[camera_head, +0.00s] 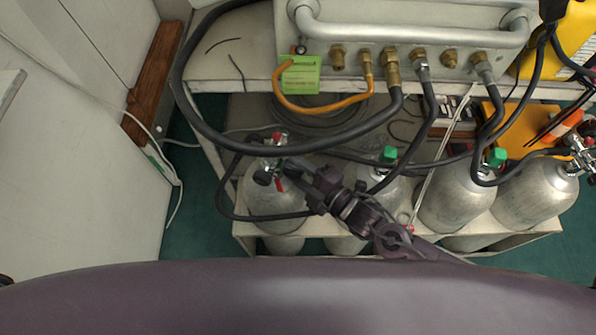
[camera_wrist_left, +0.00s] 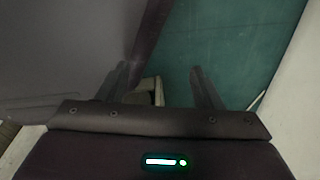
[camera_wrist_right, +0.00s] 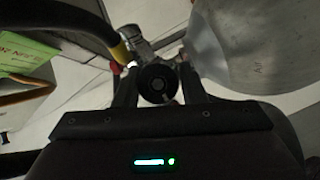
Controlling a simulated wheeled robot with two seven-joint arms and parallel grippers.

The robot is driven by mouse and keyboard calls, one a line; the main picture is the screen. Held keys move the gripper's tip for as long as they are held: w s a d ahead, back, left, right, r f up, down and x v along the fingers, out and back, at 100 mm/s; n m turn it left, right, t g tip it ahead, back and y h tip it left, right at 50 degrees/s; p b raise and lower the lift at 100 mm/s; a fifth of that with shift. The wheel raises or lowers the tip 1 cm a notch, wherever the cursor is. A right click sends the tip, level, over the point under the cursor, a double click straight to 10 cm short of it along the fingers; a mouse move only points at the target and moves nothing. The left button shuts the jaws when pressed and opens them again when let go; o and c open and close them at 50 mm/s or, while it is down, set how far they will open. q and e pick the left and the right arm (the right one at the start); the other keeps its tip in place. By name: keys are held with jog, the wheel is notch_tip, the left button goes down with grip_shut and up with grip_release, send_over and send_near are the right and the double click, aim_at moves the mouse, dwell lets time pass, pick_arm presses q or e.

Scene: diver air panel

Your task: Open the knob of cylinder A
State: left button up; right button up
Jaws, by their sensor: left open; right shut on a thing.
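The leftmost silver cylinder (camera_head: 275,207) stands in the rack with a valve at its top and a red part (camera_head: 277,137) behind the valve. No letter A is readable on it. My right gripper (camera_head: 279,174) reaches this valve from the right and is shut on a black round knob (camera_head: 263,177). In the right wrist view the knob (camera_wrist_right: 157,83) sits between the two fingers, and the silver cylinder (camera_wrist_right: 260,45) is at the upper right. My left gripper (camera_wrist_left: 160,80) is open and empty; it does not show in the head view.
More silver cylinders stand to the right, two with green knobs (camera_head: 389,154) (camera_head: 497,157). Black hoses (camera_head: 290,147) loop around the valves from the panel (camera_head: 420,50) above. A green tag (camera_head: 300,76) hangs there. Green floor (camera_head: 195,200) is free left of the rack.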

pick_arm(q)
jog(key=w+d+r+b, duration=0.2)
jog(key=w+b, duration=0.3)
jog(key=w, duration=0.5)
pick_arm(e)
jog(key=n+y, duration=0.1)
jog(key=n, duration=0.2)
jog(key=n+t+y, duration=0.1)
jog(key=n, duration=0.2)
jog(key=n+y, duration=0.1)
jog(key=n, duration=0.2)
jog(key=shift+f+t, duration=0.25)
jog(key=shift+t, duration=0.15)
jog(key=n+y+b, duration=0.1)
jog(key=n, duration=0.3)
jog(key=n+g+y+b, duration=0.1)
jog(key=n+y+b, duration=0.1)
jog(key=n, duration=0.2)
jog(key=shift+g+b, duration=0.3)
pick_arm(q)
jog(key=w+d+r, duration=0.3)
jog(key=w+r, duration=0.2)
jog(key=r, duration=0.6)
jog(key=shift+d+b, duration=0.2)
jog(key=shift+b, duration=0.1)
pick_arm(e)
jog(key=shift+r+n+g+y, duration=0.1)
jog(key=shift+n+g+y, duration=0.35)
jog(key=shift+n, duration=0.75)
